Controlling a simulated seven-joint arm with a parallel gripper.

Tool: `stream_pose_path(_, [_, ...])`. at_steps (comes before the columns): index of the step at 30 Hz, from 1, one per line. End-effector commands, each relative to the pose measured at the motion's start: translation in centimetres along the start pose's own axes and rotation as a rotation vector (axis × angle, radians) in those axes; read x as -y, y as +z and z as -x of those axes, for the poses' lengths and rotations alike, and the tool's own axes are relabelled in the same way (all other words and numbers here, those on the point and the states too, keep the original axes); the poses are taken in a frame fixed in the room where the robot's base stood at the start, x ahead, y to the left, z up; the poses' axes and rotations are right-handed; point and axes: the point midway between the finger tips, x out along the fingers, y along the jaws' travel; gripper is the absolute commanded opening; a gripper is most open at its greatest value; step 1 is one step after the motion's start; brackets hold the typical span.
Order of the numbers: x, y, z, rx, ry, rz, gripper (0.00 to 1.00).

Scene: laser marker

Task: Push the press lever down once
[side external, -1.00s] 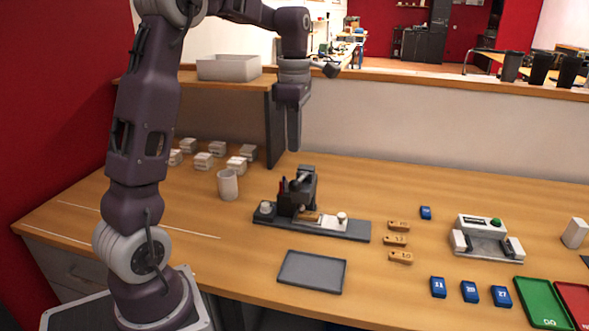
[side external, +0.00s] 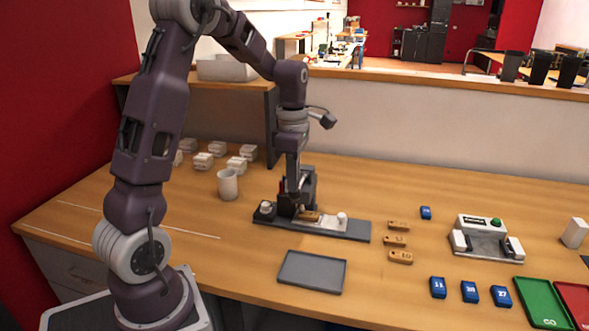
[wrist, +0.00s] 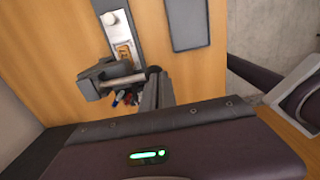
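The press (side external: 308,188) is a dark upright block on a long grey base plate (side external: 355,234). In the wrist view, its press lever (wrist: 122,81) is a grey bar with a dark end (wrist: 153,72). My gripper (side external: 292,190) points down at the press, its fingertips at the lever in the side view and hiding part of it. In the wrist view, the fingers (wrist: 156,90) look closed together, right beside the lever's dark end; whether they touch it I cannot tell. A wooden tag (wrist: 124,52) lies on the base under the press.
A white knob (side external: 342,217) and a round grey knob (side external: 266,208) sit on the base. A grey tray (side external: 312,286) lies in front. A white cup (side external: 228,184) stands left, and wooden tags (side external: 396,240) lie right. A shelf (side external: 240,84) stands behind.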

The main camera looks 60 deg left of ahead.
Motion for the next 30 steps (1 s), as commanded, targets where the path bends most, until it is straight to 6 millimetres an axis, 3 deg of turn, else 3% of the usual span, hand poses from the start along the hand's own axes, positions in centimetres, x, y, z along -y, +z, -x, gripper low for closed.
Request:
stream_pose_path(6, [1.0, 0.0, -2.4, -0.002, -0.006, -0.001, 0.00])
stream_pose_path(17, [1.2, -0.1, -2.4, -0.005, -0.012, -0.002, 0.00])
stream_pose_path(20, [1.5, 0.0, -1.2, -0.003, -0.006, -0.003, 0.00])
stream_pose_path(30, [3.7, 0.1, 6.8, 0.005, 0.012, 0.000, 0.00])
